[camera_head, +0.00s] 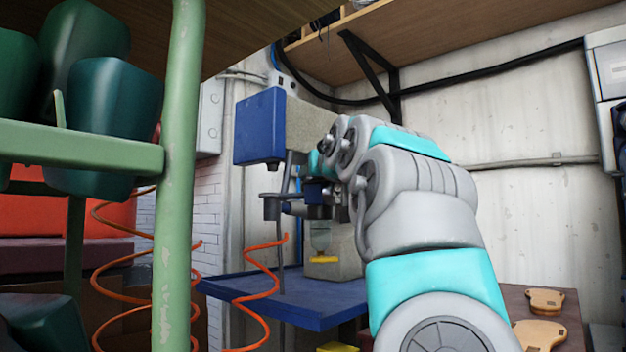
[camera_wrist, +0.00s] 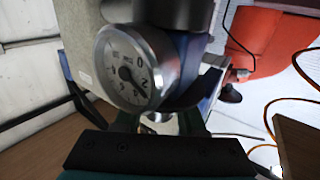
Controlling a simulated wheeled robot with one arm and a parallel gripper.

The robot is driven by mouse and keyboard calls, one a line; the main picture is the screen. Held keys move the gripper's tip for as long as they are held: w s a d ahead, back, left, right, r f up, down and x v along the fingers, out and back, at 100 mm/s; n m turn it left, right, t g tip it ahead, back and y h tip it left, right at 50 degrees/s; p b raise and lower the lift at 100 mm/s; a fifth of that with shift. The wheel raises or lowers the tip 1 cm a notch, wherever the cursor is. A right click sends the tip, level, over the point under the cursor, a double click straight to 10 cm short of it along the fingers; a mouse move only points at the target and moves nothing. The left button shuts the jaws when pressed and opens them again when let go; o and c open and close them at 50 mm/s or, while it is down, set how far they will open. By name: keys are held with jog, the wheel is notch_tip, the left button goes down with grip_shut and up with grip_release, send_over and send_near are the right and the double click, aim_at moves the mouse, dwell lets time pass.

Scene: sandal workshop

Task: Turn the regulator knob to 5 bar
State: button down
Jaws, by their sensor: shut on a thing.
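The regulator (camera_head: 318,193) is a small dark blue unit with a clear bowl below it, in front of the grey and blue machine in the head view. My gripper (camera_head: 339,195) is at it, shut on the knob, which is mostly hidden by my wrist and arm. In the wrist view a round white pressure gauge (camera_wrist: 128,68) with a silver rim faces me, tilted. Its digits and dark needle show, but I cannot read the exact value. The blue regulator body also shows behind the gauge (camera_wrist: 190,68). A dark bar of my gripper crosses the bottom.
A blue table (camera_head: 300,302) stands under the machine (camera_head: 262,128). A green post (camera_head: 178,180) and a rack with dark green pieces (camera_head: 105,120) stand close on the left. Orange coiled hoses (camera_head: 262,290) hang nearby. Wooden pieces (camera_head: 540,332) lie on a bench at right.

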jog(key=m+h+p, duration=0.1)
jog(key=m+h, duration=0.1)
jog(key=h, duration=0.1)
jog(key=shift+w+d+t+p, duration=0.1)
jog(key=shift+d+t+p, duration=0.25)
jog(key=shift+t, duration=0.05)
jog(key=shift+d+f+m+h+p, duration=0.15)
jog(key=shift+m+h+p, duration=0.4)
jog(key=shift+h, duration=0.25)
jog(key=c, duration=0.5)
grip_release()
jog(key=s+b, duration=0.2)
jog(key=s, duration=0.6)
jog(key=shift+d, duration=0.2)
